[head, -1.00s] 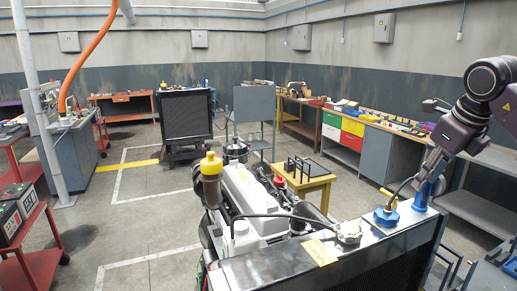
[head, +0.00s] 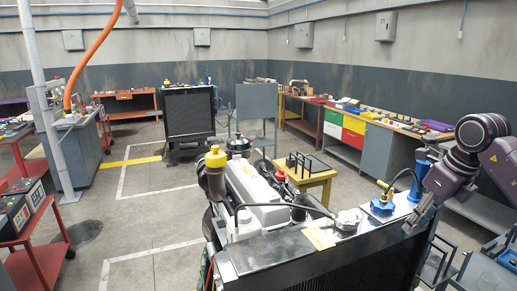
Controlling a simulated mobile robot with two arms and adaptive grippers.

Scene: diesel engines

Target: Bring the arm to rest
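My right arm comes in from the right edge, folded downward. Its gripper (head: 413,219) hangs at the right end of the radiator (head: 330,268), just in front of a blue cylinder (head: 421,172). The fingers are small and dark, so I cannot tell if they are open or shut. I see nothing held in them. A blue cap with a yellow fitting (head: 383,206) sits on the radiator's top, left of the gripper, with a black hose running toward the blue cylinder. My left gripper is not in view.
A silver cap (head: 347,221) and a yellow tag (head: 319,238) are on the radiator top. The white engine (head: 258,195) stands behind it. A yellow stool (head: 313,182) is beyond. A workbench (head: 375,152) lines the right wall.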

